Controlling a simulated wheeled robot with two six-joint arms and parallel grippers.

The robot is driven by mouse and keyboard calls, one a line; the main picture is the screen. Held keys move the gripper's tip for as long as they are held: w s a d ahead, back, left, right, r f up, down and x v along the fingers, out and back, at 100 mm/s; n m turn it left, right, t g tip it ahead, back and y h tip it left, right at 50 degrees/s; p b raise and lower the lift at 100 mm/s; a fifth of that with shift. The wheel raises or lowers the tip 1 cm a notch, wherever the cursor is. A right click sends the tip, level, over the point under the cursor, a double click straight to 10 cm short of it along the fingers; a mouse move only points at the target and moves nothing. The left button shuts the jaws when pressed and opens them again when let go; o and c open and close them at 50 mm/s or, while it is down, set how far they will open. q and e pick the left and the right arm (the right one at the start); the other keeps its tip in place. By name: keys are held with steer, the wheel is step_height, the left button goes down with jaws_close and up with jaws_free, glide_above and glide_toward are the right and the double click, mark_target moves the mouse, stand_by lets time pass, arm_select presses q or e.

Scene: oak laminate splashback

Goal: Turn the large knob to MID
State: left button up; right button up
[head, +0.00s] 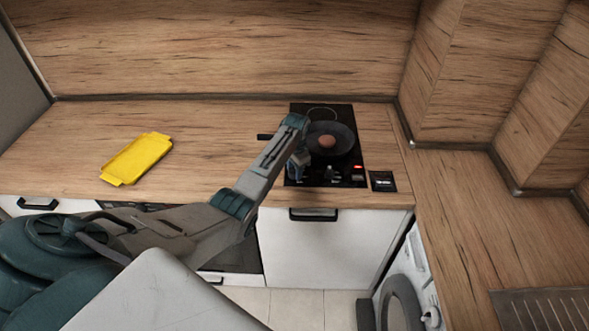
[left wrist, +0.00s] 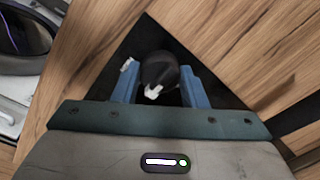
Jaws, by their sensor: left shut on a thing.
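The large knob (left wrist: 161,71) is black with a white pointer mark, seen from above in the left wrist view. Its white mark faces the gripper's palm. My left gripper (left wrist: 158,82) is shut on it, with one blue finger on each side. In the head view my left gripper (head: 297,166) is at the front left of the black cooktop (head: 310,182), and it hides the large knob there. A smaller knob (head: 333,174) stands to its right. I cannot read any setting labels. My right gripper is not in view.
A dark pan (head: 343,138) with a round brown thing in it stands on the cooktop, close to my left gripper. A small red light (head: 358,166) glows at the cooktop's front right. A yellow tray (head: 139,158) lies on the counter at left. The counter between them is clear.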

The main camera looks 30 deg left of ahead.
arm_select(q)
steer(key=shift+w+r+m, duration=0.1)
steer(key=shift+r+m, duration=0.05)
steer(key=shift+m, duration=0.85)
steer(key=o, duration=1)
steer(key=shift+c, duration=0.2)
